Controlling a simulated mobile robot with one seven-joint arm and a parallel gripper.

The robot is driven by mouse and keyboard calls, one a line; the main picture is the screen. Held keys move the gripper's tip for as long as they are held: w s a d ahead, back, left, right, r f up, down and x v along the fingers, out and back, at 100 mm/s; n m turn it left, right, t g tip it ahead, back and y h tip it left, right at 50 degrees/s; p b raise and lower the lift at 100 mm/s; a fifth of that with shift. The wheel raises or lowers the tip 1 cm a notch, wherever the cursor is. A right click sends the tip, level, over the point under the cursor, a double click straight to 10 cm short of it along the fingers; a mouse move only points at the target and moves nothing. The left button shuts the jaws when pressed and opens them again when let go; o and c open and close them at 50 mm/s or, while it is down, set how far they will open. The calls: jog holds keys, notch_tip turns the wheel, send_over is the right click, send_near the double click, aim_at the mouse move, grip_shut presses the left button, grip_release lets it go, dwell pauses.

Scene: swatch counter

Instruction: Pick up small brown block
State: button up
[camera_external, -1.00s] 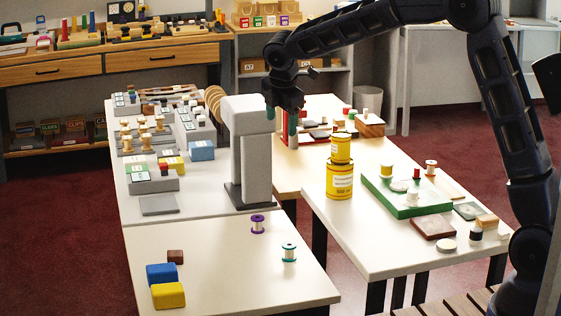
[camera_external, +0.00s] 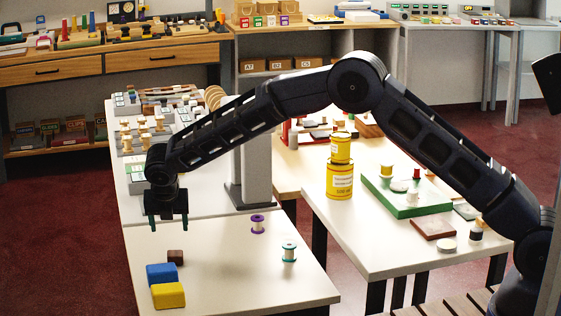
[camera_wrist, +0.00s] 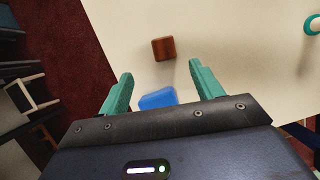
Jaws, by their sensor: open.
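The small brown block (camera_external: 175,256) sits on the near white table, just behind a blue block (camera_external: 161,274) and a yellow block (camera_external: 168,295). In the wrist view the brown block (camera_wrist: 163,48) lies on the table ahead of the fingertips, roughly between their lines. My gripper (camera_external: 169,222) is open, pointing down, above and behind the brown block, with nothing between its teal fingers. In the wrist view my gripper (camera_wrist: 161,82) shows both fingers spread apart. The blue block (camera_wrist: 158,98) shows partly between the fingers, its lower part hidden by the gripper body.
A purple spool (camera_external: 257,224) and a teal-rimmed spool (camera_external: 289,254) stand to the right on the same table (camera_external: 225,285). A grey post (camera_external: 250,170) stands behind. Yellow cans (camera_external: 340,180) stand on the right table. The table between block and spools is clear.

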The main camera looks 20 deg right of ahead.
send_over(175, 253)
jog(key=s, duration=0.2)
jog(key=f, duration=0.3)
jog(key=a+f, duration=0.1)
jog(key=f, duration=0.1)
jog(key=shift+w+f, duration=0.1)
jog(key=shift+f, duration=0.15)
jog(key=shift+d+x, duration=0.15)
jog(key=shift+x, duration=1.1)
jog(key=shift+d+x, duration=0.15)
jog(key=shift+x, duration=1.15)
jog(key=shift+s, duration=0.25)
jog(key=c, duration=1.1)
jog(key=shift+o, duration=0.2)
